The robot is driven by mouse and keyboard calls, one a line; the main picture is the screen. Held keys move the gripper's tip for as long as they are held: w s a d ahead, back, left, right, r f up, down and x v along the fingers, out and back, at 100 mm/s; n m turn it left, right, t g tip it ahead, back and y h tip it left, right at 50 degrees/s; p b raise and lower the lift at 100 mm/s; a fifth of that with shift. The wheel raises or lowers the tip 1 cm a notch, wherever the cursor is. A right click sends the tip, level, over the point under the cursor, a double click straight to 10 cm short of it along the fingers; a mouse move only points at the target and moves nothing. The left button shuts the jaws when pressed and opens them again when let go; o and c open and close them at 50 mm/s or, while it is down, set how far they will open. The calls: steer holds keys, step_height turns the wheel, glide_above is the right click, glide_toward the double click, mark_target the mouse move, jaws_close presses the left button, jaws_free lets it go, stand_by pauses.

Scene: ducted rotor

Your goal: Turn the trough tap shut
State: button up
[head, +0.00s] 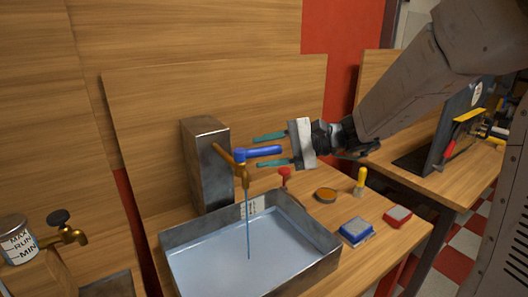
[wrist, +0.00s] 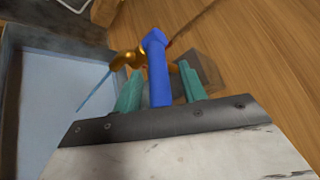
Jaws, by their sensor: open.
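The trough tap is brass with a blue lever handle (head: 258,151), fixed to a grey metal post (head: 206,160). A thin stream of water (head: 248,222) runs from its spout into the metal trough (head: 314,266). My gripper (head: 268,150) is open, with its green fingers pointing at the tap, one above and one below the lever in the head view. In the wrist view the blue lever (wrist: 157,70) stands between the two fingers (wrist: 158,88), with gaps visible on both sides. The brass tap body (wrist: 125,60) shows beyond the fingertips.
On the bench right of the trough are a red-topped item (head: 284,175), a round brown tin (head: 325,195), a yellow-handled tool (head: 360,180), a blue block (head: 356,230) and a red block (head: 397,216). Another brass tap with a black knob (head: 62,226) is at left.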

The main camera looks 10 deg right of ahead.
steer(key=shift+w+a+f, duration=0.1)
steer(key=shift+a, duration=0.25)
jaws_close()
steer(key=n+g, duration=0.1)
steer(key=w+n+g, duration=0.1)
steer(key=g, duration=0.1)
steer(key=n+g, duration=0.1)
steer(key=shift+w+a+g+y, duration=0.25)
steer(key=shift+w+g+y, duration=0.05)
jaws_free()
steer(key=shift+d, duration=0.1)
